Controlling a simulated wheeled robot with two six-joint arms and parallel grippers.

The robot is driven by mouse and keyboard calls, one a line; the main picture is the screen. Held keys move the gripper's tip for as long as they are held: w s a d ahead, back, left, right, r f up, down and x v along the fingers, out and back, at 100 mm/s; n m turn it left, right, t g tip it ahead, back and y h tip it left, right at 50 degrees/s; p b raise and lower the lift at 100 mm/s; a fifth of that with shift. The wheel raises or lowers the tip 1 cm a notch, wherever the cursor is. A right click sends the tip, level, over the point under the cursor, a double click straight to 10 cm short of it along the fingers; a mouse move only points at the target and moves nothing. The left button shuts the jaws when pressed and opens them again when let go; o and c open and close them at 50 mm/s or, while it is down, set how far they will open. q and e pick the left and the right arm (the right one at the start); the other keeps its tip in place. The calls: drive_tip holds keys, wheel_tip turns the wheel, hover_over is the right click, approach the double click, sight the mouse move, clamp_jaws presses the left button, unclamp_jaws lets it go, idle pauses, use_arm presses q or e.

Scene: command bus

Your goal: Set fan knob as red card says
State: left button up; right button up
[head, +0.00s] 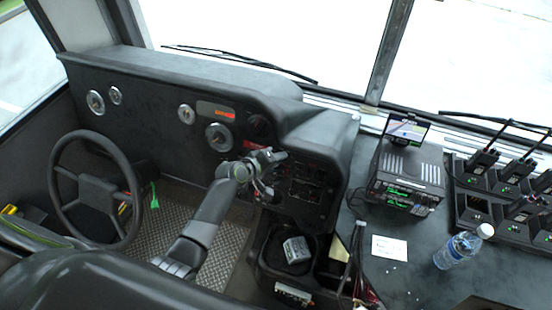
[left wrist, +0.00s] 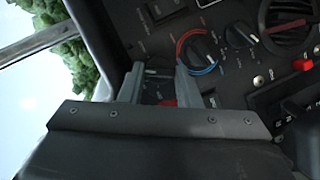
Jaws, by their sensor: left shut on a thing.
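My left gripper (head: 265,162) reaches the dark dashboard panel right of the steering wheel. In the left wrist view the left gripper (left wrist: 160,80) has its two grey fingers against the panel, shut on a dark knob (left wrist: 158,73), which I take for the fan knob. The fingers hide most of it, and I cannot read its setting. Beside it is a knob with a red and blue arc (left wrist: 203,52), and a smaller knob (left wrist: 240,36) is further right. I cannot make out a red card for certain. My right gripper is not in view.
A steering wheel (head: 98,190) stands at left. On the right counter are a radio unit (head: 408,180), a white card (head: 389,247), a water bottle (head: 462,246) and handheld radios in chargers (head: 483,161). A bin (head: 268,258) holding a grey item stands below the panel.

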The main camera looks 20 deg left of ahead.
use_arm(q)
drive_tip(key=shift+f, duration=0.1)
idle(0.3)
drive_tip(key=o, duration=1)
drive_tip(key=shift+r, duration=0.2)
